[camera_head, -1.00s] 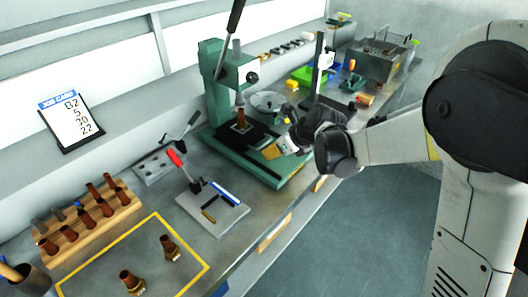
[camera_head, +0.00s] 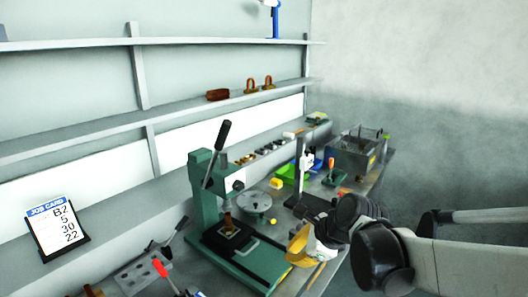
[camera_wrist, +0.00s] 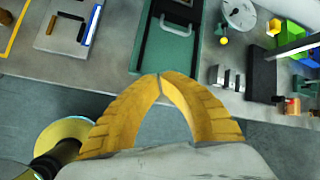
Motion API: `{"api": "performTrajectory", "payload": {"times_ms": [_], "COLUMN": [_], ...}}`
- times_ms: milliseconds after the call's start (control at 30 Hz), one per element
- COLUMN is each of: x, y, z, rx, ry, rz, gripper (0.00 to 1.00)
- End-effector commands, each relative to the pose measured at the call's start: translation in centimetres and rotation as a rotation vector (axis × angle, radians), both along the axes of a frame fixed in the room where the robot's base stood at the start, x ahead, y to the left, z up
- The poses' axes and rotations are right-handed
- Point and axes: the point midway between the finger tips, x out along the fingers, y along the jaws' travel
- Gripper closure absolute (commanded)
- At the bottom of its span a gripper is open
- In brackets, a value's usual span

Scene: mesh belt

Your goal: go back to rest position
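My gripper (camera_head: 300,246) is at the front edge of the bench in the head view, just right of the green arbor press (camera_head: 208,205). In the wrist view, its two yellow fingers (camera_wrist: 160,78) curve together and their tips meet, with nothing visible between them. The fingers are above the bench edge, near the base of the press (camera_wrist: 168,40). A brown cylinder (camera_head: 228,222) stands on the black plate of the press, apart from my gripper.
A job card (camera_head: 58,226) leans at the left. A green bin (camera_head: 292,174) and a grey mesh basket (camera_head: 356,152) stand farther right on the bench. Shelves (camera_head: 150,125) run along the wall. Floor (camera_wrist: 200,145) is open in front of the bench.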

Motion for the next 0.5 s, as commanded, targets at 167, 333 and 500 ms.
{"api": "performTrajectory", "payload": {"times_ms": [167, 333, 500], "x": [-6.9, -12.7, -16.6], "y": [-4.2, -7.9, -10.4], "z": [2.5, 3.2, 2.8], "rx": [-0.425, -0.827, -1.112], "ry": [-0.239, -0.391, -0.451], "rz": [0.443, 0.893, 1.246], "gripper": [1.0, 1.0, 1.0]}}
